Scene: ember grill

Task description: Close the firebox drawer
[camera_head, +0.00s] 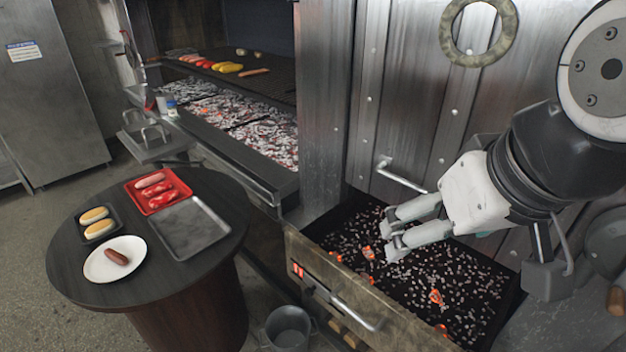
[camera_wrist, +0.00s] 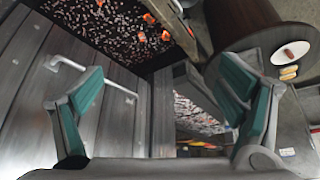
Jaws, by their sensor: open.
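The firebox drawer (camera_head: 372,305) is pulled out at the lower right in the head view. Dark coals and several glowing orange embers lie in it, and a bar handle (camera_head: 345,312) is on its front. The drawer's coal bed also shows at the top of the wrist view (camera_wrist: 118,28). My gripper (camera_head: 388,230) hangs above the open drawer, near its back left part, apart from the handle. Its fingers are spread and hold nothing. In the wrist view my gripper (camera_wrist: 165,95) shows green pads wide apart.
A metal panel behind the drawer has a bar handle (camera_head: 402,177). A round dark table (camera_head: 75,270) with trays and a plate of sausage stands at the left. A grey bucket (camera_head: 288,327) is on the floor beside the drawer. The grill bed (camera_head: 240,115) is behind.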

